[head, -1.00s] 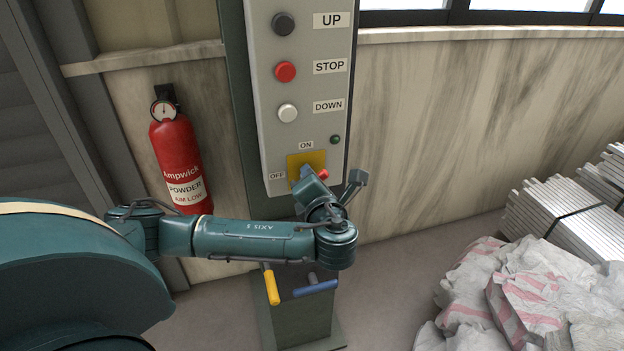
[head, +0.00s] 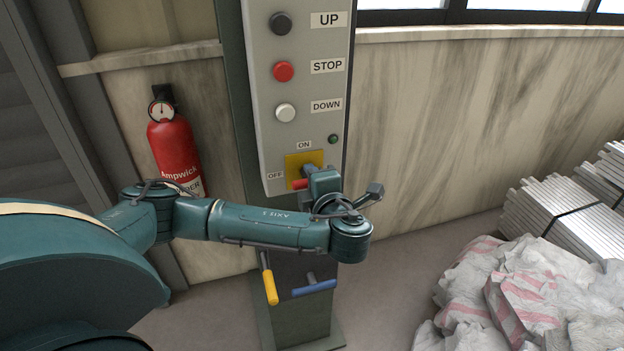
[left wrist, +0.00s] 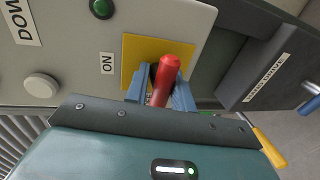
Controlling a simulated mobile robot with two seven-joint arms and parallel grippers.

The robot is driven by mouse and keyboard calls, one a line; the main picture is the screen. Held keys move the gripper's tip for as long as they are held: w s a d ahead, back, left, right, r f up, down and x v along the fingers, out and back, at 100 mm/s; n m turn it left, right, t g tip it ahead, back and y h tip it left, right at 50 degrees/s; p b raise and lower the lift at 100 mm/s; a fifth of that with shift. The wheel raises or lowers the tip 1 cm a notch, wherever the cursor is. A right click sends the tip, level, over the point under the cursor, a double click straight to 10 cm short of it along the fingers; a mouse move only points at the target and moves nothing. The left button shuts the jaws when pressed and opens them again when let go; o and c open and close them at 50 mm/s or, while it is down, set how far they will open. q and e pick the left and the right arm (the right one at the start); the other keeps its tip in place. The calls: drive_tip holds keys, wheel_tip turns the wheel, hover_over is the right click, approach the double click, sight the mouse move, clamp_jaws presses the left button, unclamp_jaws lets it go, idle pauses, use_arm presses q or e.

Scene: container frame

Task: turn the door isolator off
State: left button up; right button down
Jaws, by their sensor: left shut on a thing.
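The isolator has a red handle (head: 299,184) on a yellow plate (head: 292,163) low on the grey control panel (head: 268,130). An ON label (head: 304,145) is above the plate and an OFF label (head: 275,176) is to its left. In the head view the handle lies about level, its visible red end towards OFF. My left gripper (head: 306,178) is at the plate. In the left wrist view its blue fingers (left wrist: 160,90) are shut on either side of the red handle (left wrist: 165,75). The gripper body hides part of the handle and plate in the head view. My right gripper is out of view.
Black, red and white buttons (head: 284,71) and a green lamp (head: 333,139) sit above the isolator. A pedestal with yellow (head: 269,287) and blue (head: 313,287) levers stands below. A fire extinguisher (head: 174,150) hangs left. Sacks (head: 520,300) and stacked metal lengths (head: 560,208) lie right.

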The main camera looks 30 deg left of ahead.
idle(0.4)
use_arm(q)
drive_tip(key=o, duration=1)
drive_tip(key=shift+c, duration=0.2)
